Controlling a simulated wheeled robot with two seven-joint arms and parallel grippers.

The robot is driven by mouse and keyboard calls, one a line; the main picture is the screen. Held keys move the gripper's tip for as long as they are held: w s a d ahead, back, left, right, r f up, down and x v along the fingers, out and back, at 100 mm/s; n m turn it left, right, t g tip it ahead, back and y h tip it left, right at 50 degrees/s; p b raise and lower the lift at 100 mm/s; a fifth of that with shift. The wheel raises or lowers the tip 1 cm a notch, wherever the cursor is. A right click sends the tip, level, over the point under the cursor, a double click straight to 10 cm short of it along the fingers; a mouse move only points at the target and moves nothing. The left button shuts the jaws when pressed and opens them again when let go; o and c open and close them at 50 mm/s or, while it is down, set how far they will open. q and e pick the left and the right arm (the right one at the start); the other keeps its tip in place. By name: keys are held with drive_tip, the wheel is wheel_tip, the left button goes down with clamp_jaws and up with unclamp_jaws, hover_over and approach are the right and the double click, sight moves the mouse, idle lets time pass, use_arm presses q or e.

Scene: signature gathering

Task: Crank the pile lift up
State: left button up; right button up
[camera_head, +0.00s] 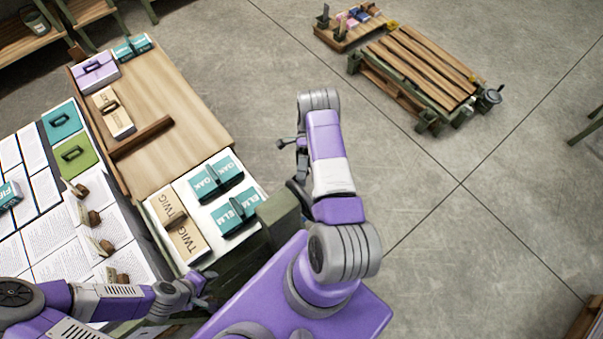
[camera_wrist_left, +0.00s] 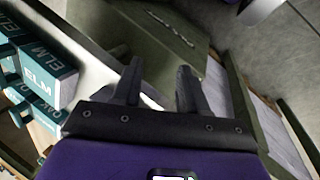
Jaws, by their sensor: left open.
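A low green-framed platform with wooden slats (camera_head: 415,70), which looks like the pile lift, stands on the floor at the upper right. My left gripper (camera_head: 203,287) is over the table's front edge, far from the platform. In the left wrist view the left gripper (camera_wrist_left: 155,88) is open with nothing between its fingers. My right arm reaches up the middle; dark parts, probably my right gripper (camera_head: 290,160), show at its left side, largely hidden, apart from the platform.
The table at left holds teal ELM blocks (camera_head: 236,210), a TWIG block (camera_head: 178,228), printed sheets (camera_head: 70,235) and stamps. Floor between my right arm and the platform is clear.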

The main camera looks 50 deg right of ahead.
drive_tip(key=o, duration=0.3)
drive_tip(key=shift+s, duration=0.15)
drive_tip(key=shift+r, duration=0.4)
drive_tip(key=o, duration=0.4)
wheel_tip(320, 180, up, 9)
drive_tip(key=p, duration=0.3)
drive_tip(key=shift+p, duration=0.3)
drive_tip(key=shift+r, duration=0.15)
drive_tip(key=shift+c, duration=0.9)
drive_tip(key=shift+r, duration=0.1)
drive_tip(key=shift+c, duration=1)
